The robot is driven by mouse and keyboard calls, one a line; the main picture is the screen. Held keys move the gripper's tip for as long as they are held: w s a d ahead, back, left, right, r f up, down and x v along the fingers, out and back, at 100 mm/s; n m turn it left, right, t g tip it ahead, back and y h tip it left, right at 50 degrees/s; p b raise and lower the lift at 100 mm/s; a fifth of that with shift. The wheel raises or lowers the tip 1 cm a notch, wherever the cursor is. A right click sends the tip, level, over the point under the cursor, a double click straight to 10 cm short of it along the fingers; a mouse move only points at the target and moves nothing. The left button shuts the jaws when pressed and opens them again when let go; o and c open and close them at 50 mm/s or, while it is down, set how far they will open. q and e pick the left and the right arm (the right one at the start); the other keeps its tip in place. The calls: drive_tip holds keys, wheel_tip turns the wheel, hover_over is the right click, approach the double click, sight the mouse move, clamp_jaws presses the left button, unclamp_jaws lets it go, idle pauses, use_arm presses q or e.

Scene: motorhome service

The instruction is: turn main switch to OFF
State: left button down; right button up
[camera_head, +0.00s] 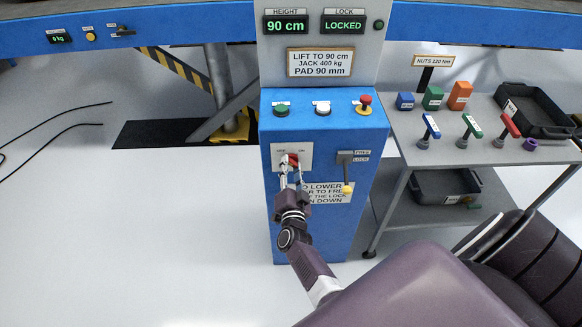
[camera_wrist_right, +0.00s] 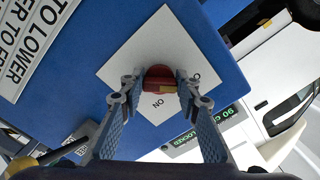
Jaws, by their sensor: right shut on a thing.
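The main switch is a red knob (camera_head: 293,160) on a white plate (camera_head: 304,148) with OFF and ON labels, on the front of the blue control column (camera_head: 345,230). In the right wrist view the red knob (camera_wrist_right: 158,77) has a yellow mark; the ON label is readable, the other is mostly hidden by a finger. Which label the knob points to, I cannot tell surely. My right gripper (camera_head: 291,177) is shut on the knob, with one finger on each side, as the wrist view (camera_wrist_right: 158,90) shows. My left gripper is not in view.
A FREE/LOCK lever (camera_head: 347,175) with a yellow tip sits right of the switch. Green, white and red buttons (camera_head: 323,107) are on top. Displays above read 90 cm and LOCKED. A grey cart (camera_head: 440,155) with tools and trays stands at right; the left floor is mostly clear.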

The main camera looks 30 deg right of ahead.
drive_tip(key=shift+f, duration=0.1)
drive_tip(key=o, duration=1.2)
drive_tip(key=shift+c, duration=0.2)
